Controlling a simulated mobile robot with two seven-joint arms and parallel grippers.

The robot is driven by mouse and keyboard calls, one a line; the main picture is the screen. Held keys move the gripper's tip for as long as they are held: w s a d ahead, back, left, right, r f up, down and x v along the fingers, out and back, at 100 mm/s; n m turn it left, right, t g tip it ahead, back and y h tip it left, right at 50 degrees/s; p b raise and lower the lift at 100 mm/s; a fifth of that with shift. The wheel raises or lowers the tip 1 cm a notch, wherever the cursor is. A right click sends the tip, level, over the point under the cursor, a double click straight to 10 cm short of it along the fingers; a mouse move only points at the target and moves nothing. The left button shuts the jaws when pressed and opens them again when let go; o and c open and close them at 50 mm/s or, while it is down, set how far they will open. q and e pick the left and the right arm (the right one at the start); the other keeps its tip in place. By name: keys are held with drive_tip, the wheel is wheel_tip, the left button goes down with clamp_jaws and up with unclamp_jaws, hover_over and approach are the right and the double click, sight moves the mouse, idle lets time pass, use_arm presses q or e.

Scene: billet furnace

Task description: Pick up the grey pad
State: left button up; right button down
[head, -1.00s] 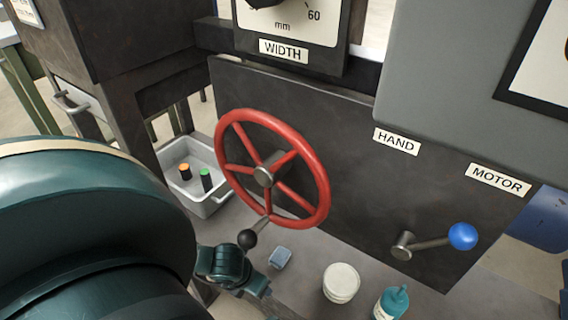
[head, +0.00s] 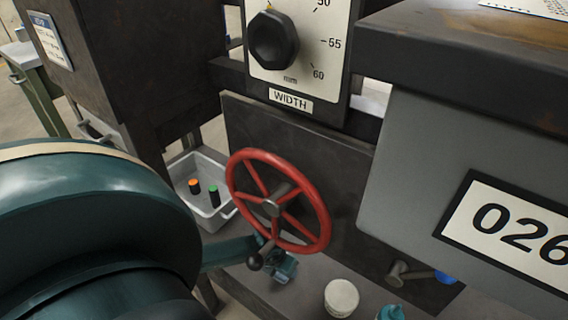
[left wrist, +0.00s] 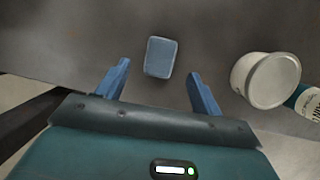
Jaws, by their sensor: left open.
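The grey pad (left wrist: 160,57), a small blue-grey block with rounded corners, lies on the dark grey ledge in the left wrist view. My left gripper (left wrist: 159,70) is open, one blue finger to each side of the pad's near end in that picture. Clear gaps show between pad and fingers, and nothing is held. How high the fingers are above the ledge is hard to tell. In the head view my left gripper (head: 283,268) is low behind the red handwheel, and I cannot make out the pad there. My right gripper is not in view.
The red handwheel (head: 232,190) with its black knob stands close to my left arm. A white tub (head: 341,298) and a teal bottle (head: 390,313) stand right of the gripper. A grey bin (head: 217,216) is at left. A blue-knobbed lever (head: 445,278) sticks out at right.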

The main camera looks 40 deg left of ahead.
use_arm(q)
drive_tip(key=b+x, duration=0.2)
drive_tip(key=x, duration=0.2)
drive_tip(key=shift+s, duration=0.1)
drive_tip(key=shift+f+b, duration=0.35)
drive_tip(key=shift+w+f, duration=0.1)
drive_tip(key=shift+w, duration=0.1)
drive_tip(key=c, duration=1)
drive_tip(key=shift+c, duration=0.2)
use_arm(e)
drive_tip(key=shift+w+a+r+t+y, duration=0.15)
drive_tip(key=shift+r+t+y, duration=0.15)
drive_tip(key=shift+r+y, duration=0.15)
use_arm(q)
drive_tip(key=shift+a, duration=0.1)
